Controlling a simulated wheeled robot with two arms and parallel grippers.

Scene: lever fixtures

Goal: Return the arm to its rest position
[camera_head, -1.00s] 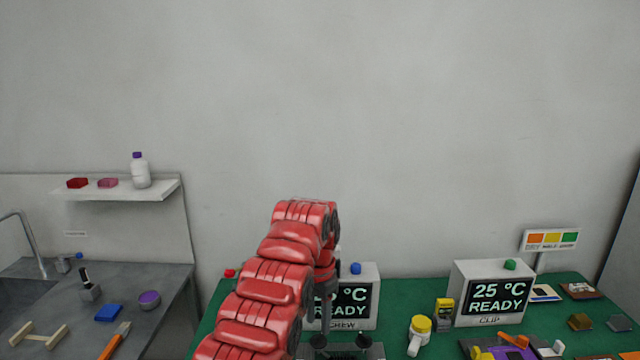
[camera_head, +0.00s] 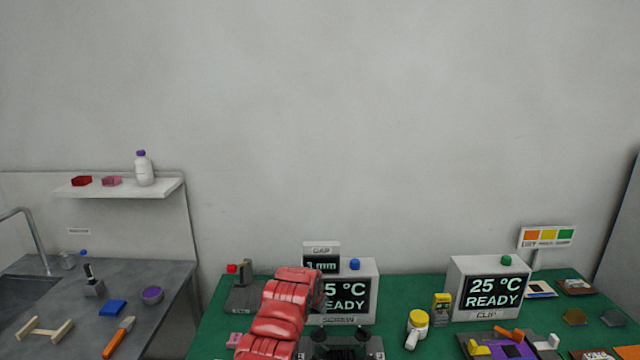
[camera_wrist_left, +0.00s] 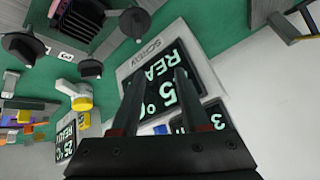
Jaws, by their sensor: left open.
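My red left arm (camera_head: 275,318) rises from the bottom centre of the head view, in front of the screw station (camera_head: 362,285), whose display reads "READY". Its gripper is mostly hidden there behind the red links. In the left wrist view my left gripper (camera_wrist_left: 155,88) is open, its two dark fingers apart with nothing between them. The screw station's display (camera_wrist_left: 160,75) shows behind the fingers. My right gripper is in neither current view.
The clip station (camera_head: 490,288) stands right on the green bench. Dark round knobs (camera_wrist_left: 135,22) are close in the wrist view. A grey counter (camera_head: 170,285) with a sink is left. The wall above is clear.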

